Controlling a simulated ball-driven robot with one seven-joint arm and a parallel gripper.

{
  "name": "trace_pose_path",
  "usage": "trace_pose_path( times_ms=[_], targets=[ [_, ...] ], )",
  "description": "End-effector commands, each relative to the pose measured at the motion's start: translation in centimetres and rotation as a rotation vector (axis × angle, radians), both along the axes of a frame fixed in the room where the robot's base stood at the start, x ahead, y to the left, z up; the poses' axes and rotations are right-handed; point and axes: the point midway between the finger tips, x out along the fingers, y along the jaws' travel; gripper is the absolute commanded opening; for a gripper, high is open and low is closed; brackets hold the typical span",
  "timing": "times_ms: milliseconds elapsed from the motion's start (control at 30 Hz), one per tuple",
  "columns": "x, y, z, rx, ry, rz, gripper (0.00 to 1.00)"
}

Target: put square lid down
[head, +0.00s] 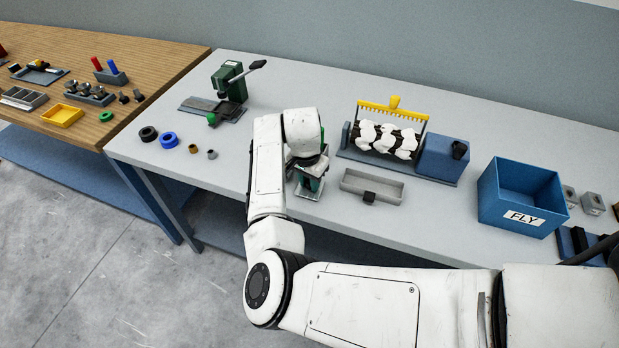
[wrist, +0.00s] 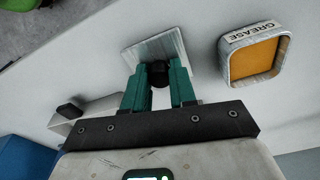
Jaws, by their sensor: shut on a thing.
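The square lid (wrist: 152,48) is a thin grey metal plate with a black knob (wrist: 159,72) in its middle. In the wrist view my gripper (wrist: 159,88) has its green fingers shut on that knob, with the plate beyond the fingertips. In the head view my gripper (head: 311,182) points down over the pale bench, left of the grey tray.
A grey tray (head: 357,195) with a black knob on its front lies right of my gripper. A roller unit with a yellow comb (head: 394,105) stands behind it. A blue FLY bin (head: 498,205) is further right. Several rings, including a blue one (head: 169,139), lie left. Bare bench (head: 235,190) separates them.

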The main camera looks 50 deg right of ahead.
Motion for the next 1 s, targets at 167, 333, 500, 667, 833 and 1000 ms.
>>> trace_pose_path(
  times_ms=[167,333,500,667,833,1000],
  targets=[
    [0.0,0.0,-0.1,0.000,0.000,0.000,0.00],
    [0.0,0.0,-0.4,0.000,0.001,0.000,0.00],
    [0.0,0.0,-0.4,0.000,0.000,0.000,0.40],
    [0.0,0.0,-0.3,0.000,0.001,0.000,0.51],
    [0.0,0.0,-0.3,0.000,0.000,0.000,0.51],
    [0.0,0.1,0.6,-0.001,0.000,0.001,0.51]
  ],
)
